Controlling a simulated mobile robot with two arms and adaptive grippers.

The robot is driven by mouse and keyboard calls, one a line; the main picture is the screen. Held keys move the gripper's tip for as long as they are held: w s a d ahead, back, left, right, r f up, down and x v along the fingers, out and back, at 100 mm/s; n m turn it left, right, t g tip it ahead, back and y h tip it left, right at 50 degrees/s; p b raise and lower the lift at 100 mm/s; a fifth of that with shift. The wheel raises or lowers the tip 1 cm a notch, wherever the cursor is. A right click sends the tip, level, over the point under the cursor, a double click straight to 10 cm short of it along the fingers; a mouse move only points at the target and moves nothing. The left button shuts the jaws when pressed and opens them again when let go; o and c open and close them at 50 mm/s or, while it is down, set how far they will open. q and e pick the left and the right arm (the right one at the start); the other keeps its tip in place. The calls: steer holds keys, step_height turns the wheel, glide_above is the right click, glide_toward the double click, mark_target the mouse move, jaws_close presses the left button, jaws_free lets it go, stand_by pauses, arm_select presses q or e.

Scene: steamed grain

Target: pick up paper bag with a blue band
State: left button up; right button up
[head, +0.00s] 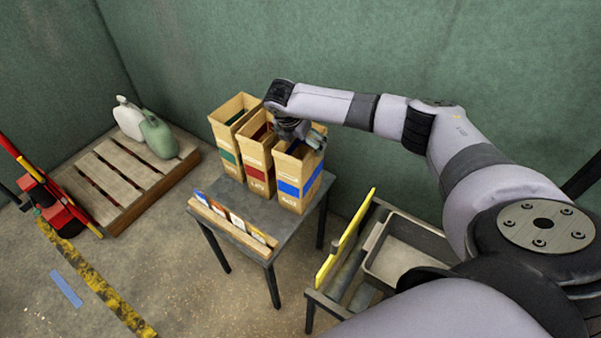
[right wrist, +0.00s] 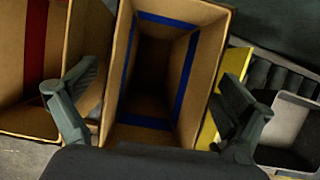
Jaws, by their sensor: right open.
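The paper bag with a blue band (head: 291,188) stands upright and open-topped at the right end of a row of three bags on a small grey table. My right gripper (head: 301,137) is at its top, partly hiding the rim. In the right wrist view, the blue-banded bag (right wrist: 157,70) shows its open mouth and dark inside, with blue along its inner walls. My right gripper (right wrist: 160,88) is open, one finger on either side of this bag. Whether the fingers touch it I cannot tell. My left gripper is not in view.
A red-banded bag (head: 258,160) stands close beside it, then a green-banded bag (head: 230,135). A card rack (head: 232,229) lines the front edge of the grey table (head: 262,208). At right are a yellow board (head: 345,238) and a grey tray (head: 406,246).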

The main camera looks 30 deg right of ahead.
steer(key=shift+c, duration=0.5)
steer(key=c, duration=1.6)
